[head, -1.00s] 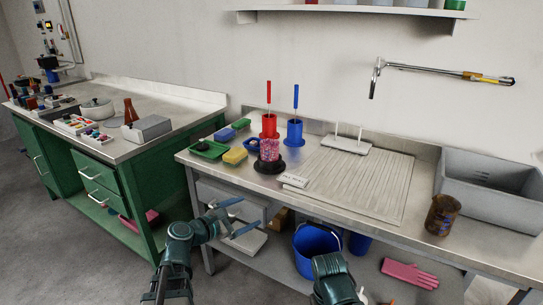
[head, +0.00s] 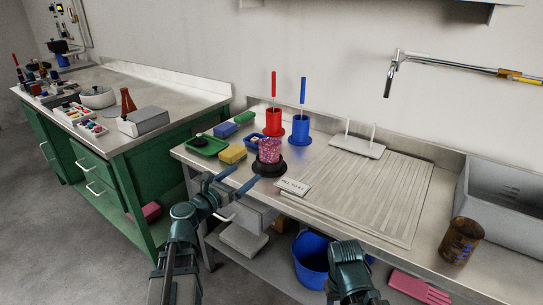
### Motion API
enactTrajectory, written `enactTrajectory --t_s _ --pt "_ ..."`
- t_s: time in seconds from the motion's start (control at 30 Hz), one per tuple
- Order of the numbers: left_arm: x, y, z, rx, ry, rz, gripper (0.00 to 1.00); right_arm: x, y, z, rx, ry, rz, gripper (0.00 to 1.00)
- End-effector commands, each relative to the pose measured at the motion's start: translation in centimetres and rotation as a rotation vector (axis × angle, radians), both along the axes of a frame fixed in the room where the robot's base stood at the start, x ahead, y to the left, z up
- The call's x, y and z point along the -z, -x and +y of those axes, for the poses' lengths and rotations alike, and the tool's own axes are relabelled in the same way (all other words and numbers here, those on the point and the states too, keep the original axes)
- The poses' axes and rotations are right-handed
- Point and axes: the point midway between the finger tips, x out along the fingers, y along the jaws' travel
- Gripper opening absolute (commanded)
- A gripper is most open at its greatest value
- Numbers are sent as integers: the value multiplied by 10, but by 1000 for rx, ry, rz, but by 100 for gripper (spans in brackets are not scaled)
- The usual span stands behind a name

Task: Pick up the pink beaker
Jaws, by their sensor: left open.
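The pink beaker (head: 269,150) stands upright on a round black base (head: 269,168) near the front left of the steel table. It is speckled pink. My left gripper (head: 242,179) is open, its two blue fingers pointing toward the beaker from the front left. The fingers are apart from the beaker and empty. My right arm comes in from the bottom, and its gripper end (head: 352,277) points away from me; its fingers do not show clearly.
Behind the beaker stand red (head: 273,122) and blue (head: 300,128) holders with upright brushes. Left of it are a yellow sponge (head: 232,154) and a green tray (head: 205,146). A small white label (head: 292,187) and a ribbed drainboard (head: 370,190) lie to the right.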

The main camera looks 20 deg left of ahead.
Motion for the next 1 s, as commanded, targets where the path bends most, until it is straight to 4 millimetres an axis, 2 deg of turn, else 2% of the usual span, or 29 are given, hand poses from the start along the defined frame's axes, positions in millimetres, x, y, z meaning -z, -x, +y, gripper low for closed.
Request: enactTrajectory --t_s 0.2,0.4,0.8,1.0 --pt "0 -41 -13 4 -1 0 100 0 0 0 0 0 0 50" --pt "0 -69 -24 3 -2 0 100 -1 0 0 0 0 0 50" --pt "-1 -80 -29 2 -2 0 100 -1 0 0 0 0 0 50" --pt "-5 -101 -38 3 -2 0 100 -5 0 0 0 0 0 50"
